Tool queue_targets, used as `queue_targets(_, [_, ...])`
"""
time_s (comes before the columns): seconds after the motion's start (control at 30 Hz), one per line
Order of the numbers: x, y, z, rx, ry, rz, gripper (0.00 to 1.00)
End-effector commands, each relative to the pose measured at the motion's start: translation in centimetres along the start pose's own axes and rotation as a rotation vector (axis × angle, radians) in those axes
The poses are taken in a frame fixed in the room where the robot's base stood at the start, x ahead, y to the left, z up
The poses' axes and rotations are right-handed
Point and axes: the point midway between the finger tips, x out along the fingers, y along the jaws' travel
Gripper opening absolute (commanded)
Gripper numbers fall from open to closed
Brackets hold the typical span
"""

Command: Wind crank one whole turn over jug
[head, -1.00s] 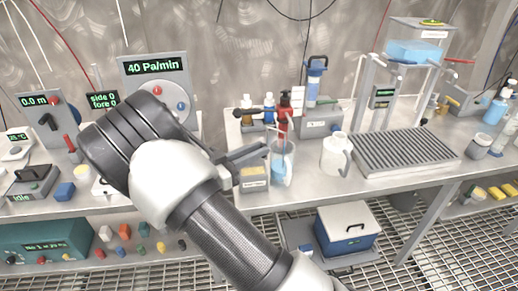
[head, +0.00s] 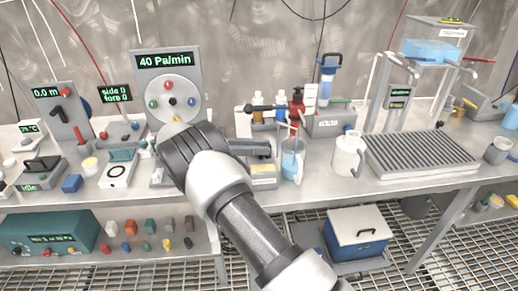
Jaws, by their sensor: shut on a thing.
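My gripper (head: 268,148) reaches in from the lower right, its fingers pointing right at the left side of a clear jug (head: 292,166) holding blue liquid. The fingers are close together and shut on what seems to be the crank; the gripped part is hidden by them. A red pump body (head: 297,103) stands above and behind the clear jug. A dark bar (head: 268,107) with a rounded end runs left from it, above my fingers. Whether this bar joins the gripped part cannot be told.
A white jug (head: 347,156) stands to the right, beside a ribbed drain tray (head: 420,153). A pale labelled block (head: 263,171) sits just below my fingers. A dial panel reading 40 Pa/min (head: 164,60) stands behind my wrist. A white-lidded blue cooler (head: 357,235) is below the bench.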

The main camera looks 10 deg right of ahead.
Motion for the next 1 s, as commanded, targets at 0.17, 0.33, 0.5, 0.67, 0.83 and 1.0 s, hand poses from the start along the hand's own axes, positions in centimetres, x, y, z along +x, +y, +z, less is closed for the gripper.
queue_targets(0.17, [0.03, 0.02, -0.06, 0.000, 0.003, 0.011, 0.00])
queue_targets(0.33, [0.03, 0.02, -0.09, 0.001, 0.004, 0.010, 0.00])
queue_targets(0.5, [0.03, 0.01, -0.11, 0.002, 0.004, 0.010, 0.27])
queue_targets(0.67, [0.01, 0.00, -0.09, 0.001, 0.003, 0.009, 0.34])
queue_targets(0.83, [0.00, -0.01, -0.07, 0.001, 0.002, 0.008, 0.34])
queue_targets(1.0, [0.20, -0.10, -0.07, 0.001, 0.002, 0.008, 0.34])
